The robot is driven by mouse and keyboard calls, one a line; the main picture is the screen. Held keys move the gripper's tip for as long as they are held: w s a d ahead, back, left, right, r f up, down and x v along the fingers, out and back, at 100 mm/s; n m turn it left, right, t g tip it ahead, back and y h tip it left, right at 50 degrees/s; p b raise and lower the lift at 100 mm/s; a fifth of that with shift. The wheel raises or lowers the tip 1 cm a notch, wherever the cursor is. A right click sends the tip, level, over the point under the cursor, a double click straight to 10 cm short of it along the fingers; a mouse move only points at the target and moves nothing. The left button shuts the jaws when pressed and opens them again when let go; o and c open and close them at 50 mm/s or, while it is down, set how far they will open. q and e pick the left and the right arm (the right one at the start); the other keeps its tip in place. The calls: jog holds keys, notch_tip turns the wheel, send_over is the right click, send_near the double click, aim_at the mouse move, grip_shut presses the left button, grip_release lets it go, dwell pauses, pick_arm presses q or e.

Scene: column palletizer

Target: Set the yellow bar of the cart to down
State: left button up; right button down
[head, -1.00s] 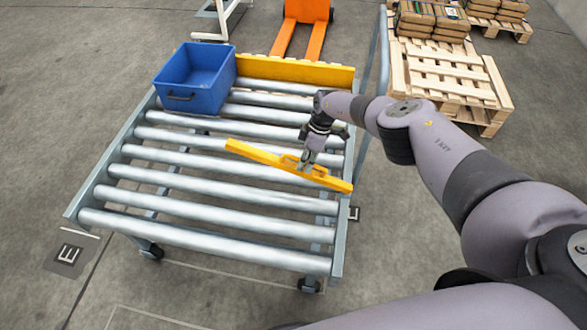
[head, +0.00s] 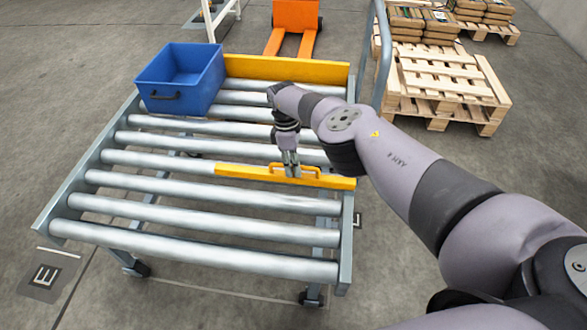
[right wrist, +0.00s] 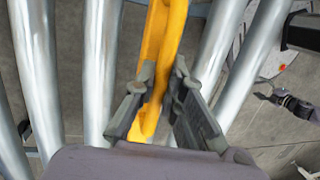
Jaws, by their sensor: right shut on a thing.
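The cart (head: 97,165) has a bed of metal rollers. Its yellow bar (head: 240,172) lies across the rollers on the right side, nearly level and roughly in line with them, its right end at the cart's right rail. My right gripper (head: 291,172) is shut on the raised handle of the bar from above. In the right wrist view the yellow handle (right wrist: 161,50) runs between the fingers of the gripper (right wrist: 155,105). I cannot tell whether the bar touches the rollers. My left gripper is not in view.
A blue bin (head: 182,76) stands on the cart's back left, beside a fixed yellow plate (head: 290,69) at the back edge. An orange pallet jack (head: 296,15) is behind. Wooden pallets (head: 440,75) with boxes stand back right. The front rollers are clear.

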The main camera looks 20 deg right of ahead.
jog(key=shift+s+a+f, duration=0.1)
jog(key=shift+s+f, duration=0.05)
jog(key=shift+f, duration=0.1)
jog(key=c, duration=2.1)
grip_release()
jog(key=o, duration=0.4)
jog(key=shift+o, duration=0.2)
jog(key=shift+w+r, duration=0.15)
jog(key=shift+w, duration=0.05)
jog(key=v, duration=1.1)
jog(key=shift+r, duration=0.35)
